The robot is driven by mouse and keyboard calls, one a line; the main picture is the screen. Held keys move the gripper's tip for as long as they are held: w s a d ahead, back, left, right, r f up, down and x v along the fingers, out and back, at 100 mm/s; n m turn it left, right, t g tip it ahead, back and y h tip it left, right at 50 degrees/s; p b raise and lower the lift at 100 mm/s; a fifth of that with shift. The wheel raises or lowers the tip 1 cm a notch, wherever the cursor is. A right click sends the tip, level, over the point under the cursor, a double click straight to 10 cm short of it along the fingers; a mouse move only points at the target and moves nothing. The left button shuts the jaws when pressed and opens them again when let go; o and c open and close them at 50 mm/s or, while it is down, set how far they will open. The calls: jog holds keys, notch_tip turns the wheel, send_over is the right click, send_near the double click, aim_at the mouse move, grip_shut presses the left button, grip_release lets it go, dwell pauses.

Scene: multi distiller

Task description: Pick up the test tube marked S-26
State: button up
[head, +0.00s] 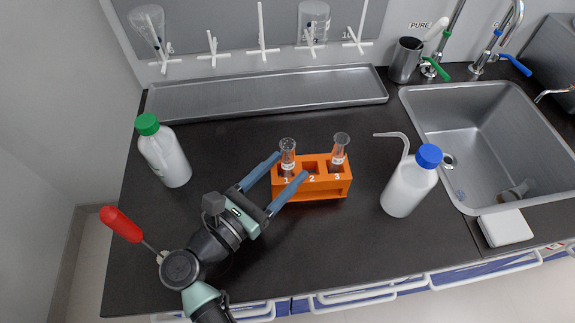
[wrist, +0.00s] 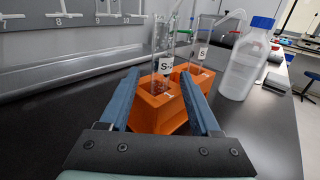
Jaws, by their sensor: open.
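An orange rack (head: 318,189) with slots numbered 1 to 3 stands on the black counter. A clear test tube (head: 288,148) is upright in slot 1, and a second tube (head: 340,145) is in slot 3. Slot 2 looks empty. My gripper (head: 291,165) is open, its blue fingers reaching to either side of the slot 1 tube. In the wrist view, the slot 1 tube (wrist: 165,66) shows a label starting "S-", partly hidden. The other tube's label (wrist: 202,53) reads only "S" clearly. I cannot tell which tube is S-26.
A blue-capped wash bottle (head: 409,186) stands right of the rack, before the sink (head: 475,130). A green-capped bottle (head: 165,158) is at the left. A red-handled tool (head: 121,224) is near my arm. A metal tray (head: 265,93) lies behind the rack.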

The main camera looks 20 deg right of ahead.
aim_at(298, 161)
jog(key=x, duration=0.4)
jog(key=shift+w+d+p, duration=0.2)
jog(key=shift+d+p, duration=0.1)
jog(key=shift+p, duration=0.1)
grip_shut()
